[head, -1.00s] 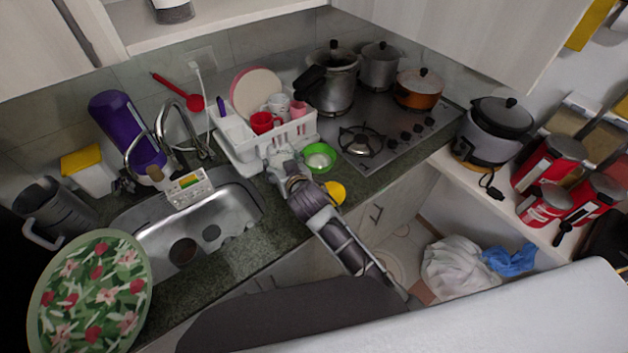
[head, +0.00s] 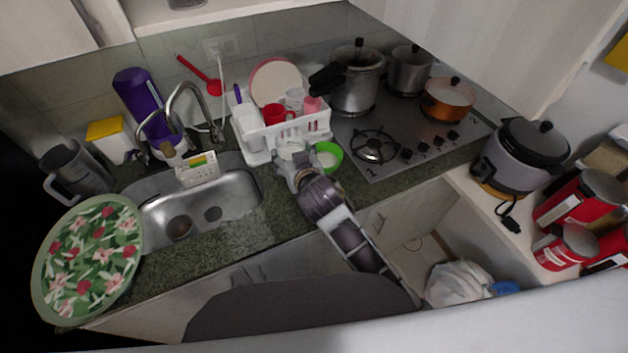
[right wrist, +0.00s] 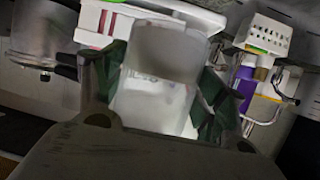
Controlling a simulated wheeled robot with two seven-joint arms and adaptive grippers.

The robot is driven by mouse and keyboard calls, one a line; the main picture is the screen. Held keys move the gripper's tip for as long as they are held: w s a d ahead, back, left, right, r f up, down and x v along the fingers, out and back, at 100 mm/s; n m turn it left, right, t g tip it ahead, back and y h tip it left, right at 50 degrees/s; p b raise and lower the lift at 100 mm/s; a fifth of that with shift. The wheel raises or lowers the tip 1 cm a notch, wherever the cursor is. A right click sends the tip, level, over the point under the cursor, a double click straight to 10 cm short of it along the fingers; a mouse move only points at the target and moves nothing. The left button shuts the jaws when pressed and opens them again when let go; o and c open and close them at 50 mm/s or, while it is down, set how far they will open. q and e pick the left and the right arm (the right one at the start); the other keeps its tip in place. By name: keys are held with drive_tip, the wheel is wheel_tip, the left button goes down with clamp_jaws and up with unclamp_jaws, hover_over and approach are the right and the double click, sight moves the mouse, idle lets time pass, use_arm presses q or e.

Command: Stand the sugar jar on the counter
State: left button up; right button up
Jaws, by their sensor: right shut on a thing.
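The sugar jar (right wrist: 155,100) is a clear, translucent jar with white contents. In the right wrist view it sits between both fingers of my right gripper (right wrist: 155,92), which is shut on it. In the head view my right gripper (head: 292,163) is over the counter (head: 262,222), in front of the dish rack, with the pale jar (head: 291,149) at its fingertips. I cannot tell whether the jar's base touches the counter. My left gripper is not in view.
The white dish rack (head: 258,146) stands just behind the jar, and a green bowl (head: 332,164) is close on its right. The sink (head: 235,193) lies to the left and the stove (head: 402,128) to the right. A strip of counter in front of the sink is clear.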

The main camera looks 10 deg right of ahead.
drive_tip(key=shift+f, duration=0.3)
drive_tip(key=shift+f, duration=2.95)
drive_tip(key=shift+f, duration=0.1)
drive_tip(key=shift+f+p, duration=0.3)
drive_tip(key=shift+f, duration=1.5)
drive_tip(key=shift+f, duration=0.15)
drive_tip(key=o, duration=1.5)
drive_tip(key=shift+s, duration=0.1)
